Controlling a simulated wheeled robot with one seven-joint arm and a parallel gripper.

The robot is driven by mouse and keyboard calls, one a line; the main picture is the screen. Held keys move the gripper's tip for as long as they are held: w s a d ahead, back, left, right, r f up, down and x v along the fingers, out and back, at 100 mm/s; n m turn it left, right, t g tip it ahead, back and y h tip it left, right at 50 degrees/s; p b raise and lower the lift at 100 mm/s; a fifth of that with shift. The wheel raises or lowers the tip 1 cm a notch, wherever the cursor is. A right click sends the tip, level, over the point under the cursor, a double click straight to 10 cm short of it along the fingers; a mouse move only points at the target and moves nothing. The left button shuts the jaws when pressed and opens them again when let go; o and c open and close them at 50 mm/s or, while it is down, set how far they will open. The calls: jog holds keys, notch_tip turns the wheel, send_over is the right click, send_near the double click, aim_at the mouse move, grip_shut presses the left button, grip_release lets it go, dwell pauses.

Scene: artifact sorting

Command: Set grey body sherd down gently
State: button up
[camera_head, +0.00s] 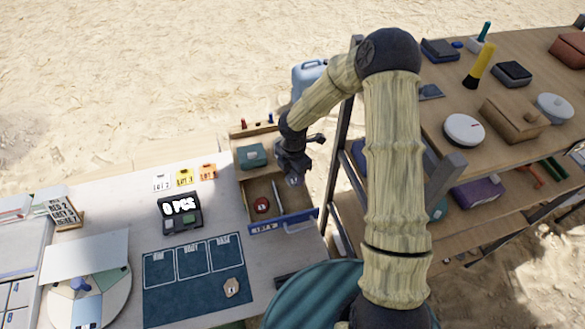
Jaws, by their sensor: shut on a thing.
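My gripper (293,174) is over the back right part of an open wooden drawer (306,226) with a blue front. It is shut on a small grey piece (295,181), which looks like the grey body sherd and is mostly hidden by the fingers. I cannot tell whether the piece touches the drawer floor. A tan sherd (231,287) lies at the lower right of the dark blue mat (190,300).
A teal box (252,156) stands behind the drawer. A wooden shelf (445,85) with boxes and tools stands close on the right. A round sorting disc (110,300) is at lower left.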

aim_at(294, 178)
jog(key=shift+s, duration=0.1)
jog(key=shift+d, duration=0.1)
jog(key=shift+f+b, duration=0.6)
jog(key=shift+b, duration=0.05)
jog(key=shift+f+b, duration=1.4)
jog(key=shift+f, duration=0.65)
jog(key=shift+f+b, duration=0.45)
jog(key=shift+f, duration=0.15)
notch_tip(294, 178, down, 2)
jog(key=shift+f+b, duration=0.1)
jog(key=shift+b, duration=0.6)
jog(key=shift+f+b, duration=0.45)
jog(key=shift+f, duration=0.1)
jog(key=shift+f+b, duration=0.3)
jog(key=shift+f, duration=0.2)
